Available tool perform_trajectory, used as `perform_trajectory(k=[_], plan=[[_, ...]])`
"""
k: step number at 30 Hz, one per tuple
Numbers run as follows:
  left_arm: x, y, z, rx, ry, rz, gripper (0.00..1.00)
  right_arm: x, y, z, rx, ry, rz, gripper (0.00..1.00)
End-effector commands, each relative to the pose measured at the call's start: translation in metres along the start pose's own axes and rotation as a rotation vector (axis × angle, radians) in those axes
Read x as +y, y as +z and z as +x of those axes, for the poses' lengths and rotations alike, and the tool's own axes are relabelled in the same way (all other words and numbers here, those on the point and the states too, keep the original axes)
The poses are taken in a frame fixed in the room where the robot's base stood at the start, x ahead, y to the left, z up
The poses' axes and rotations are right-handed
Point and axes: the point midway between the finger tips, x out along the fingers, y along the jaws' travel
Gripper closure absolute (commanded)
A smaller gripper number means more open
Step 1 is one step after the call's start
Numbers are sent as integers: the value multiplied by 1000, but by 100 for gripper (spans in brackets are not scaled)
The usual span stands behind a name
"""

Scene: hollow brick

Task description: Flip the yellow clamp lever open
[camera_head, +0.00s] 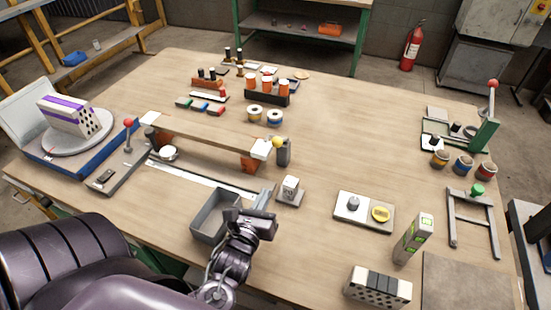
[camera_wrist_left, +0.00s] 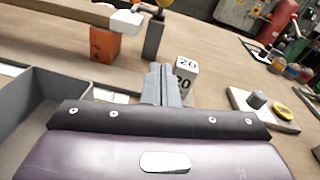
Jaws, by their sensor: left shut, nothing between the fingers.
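The yellow ball knob (camera_head: 278,142) of the lever sits by a dark grey upright post (camera_head: 284,156) at the right end of the raised wooden beam (camera_head: 215,132). My right gripper is out of view.
A white block marked 20 (camera_head: 290,188) stands just right of my fingers. An open grey bin (camera_head: 196,228) is close on the left. An orange support (camera_head: 249,161) holds up the beam end. A plate with a weight and yellow disc (camera_head: 348,221) lies further right.

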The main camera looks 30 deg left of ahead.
Motion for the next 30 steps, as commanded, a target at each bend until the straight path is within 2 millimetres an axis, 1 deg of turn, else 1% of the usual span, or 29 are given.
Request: perform_trajectory(k=[5, 8, 10, 14, 18, 23, 24, 25, 27, 30], plan=[[0, 0, 1, 0, 0, -1, 100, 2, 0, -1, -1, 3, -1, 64], [0, 1, 8, -1, 0, 0, 100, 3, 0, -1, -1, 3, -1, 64], [0, 2, 16, -3, 0, -1, 100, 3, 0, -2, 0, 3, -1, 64], [0, 2, 41, -4, 1, -1, 100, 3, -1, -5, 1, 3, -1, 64], [0, 3, 72, -3, 2, -2, 100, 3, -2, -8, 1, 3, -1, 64], [0, 2, 105, -2, 2, -2, 100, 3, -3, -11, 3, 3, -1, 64], [-1, 14, 103, -2, 1, -2, 100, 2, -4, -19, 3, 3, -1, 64], [-1, 19, 104, -1, 1, -2, 100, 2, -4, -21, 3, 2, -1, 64], [-1, 27, 106, 0, 0, -2, 100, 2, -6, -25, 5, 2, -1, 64], [-1, 35, 108, 0, 0, -2, 100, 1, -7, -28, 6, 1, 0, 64]])
